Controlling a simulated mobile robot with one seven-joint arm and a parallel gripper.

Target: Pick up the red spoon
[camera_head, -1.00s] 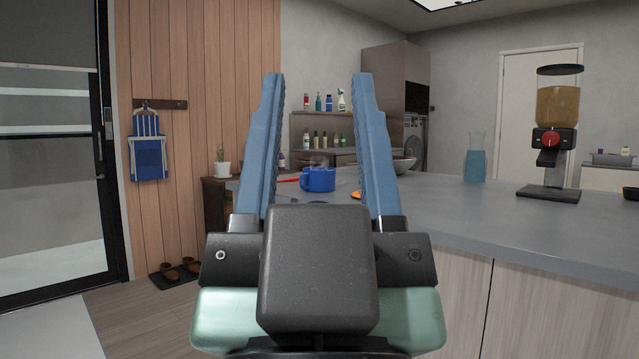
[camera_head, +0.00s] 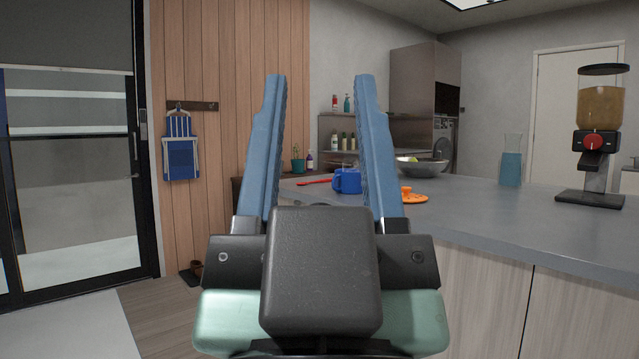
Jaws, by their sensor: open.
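The red spoon (camera_head: 315,182) lies on the far left end of the grey counter, just left of the blue mug. It shows between my two fingers, beyond them, and looks small and thin. My gripper (camera_head: 319,80) is open and empty in the foreground, its two blue fingers spread and pointing up in the picture. It is well short of the spoon and does not touch it.
The grey counter (camera_head: 470,212) fills the right side. On it stand the blue mug (camera_head: 347,181), an orange object (camera_head: 412,197), a metal bowl (camera_head: 422,168), a blue-filled carafe (camera_head: 511,168) and a dispenser (camera_head: 597,135). The wooden floor (camera_head: 160,315) at left is open.

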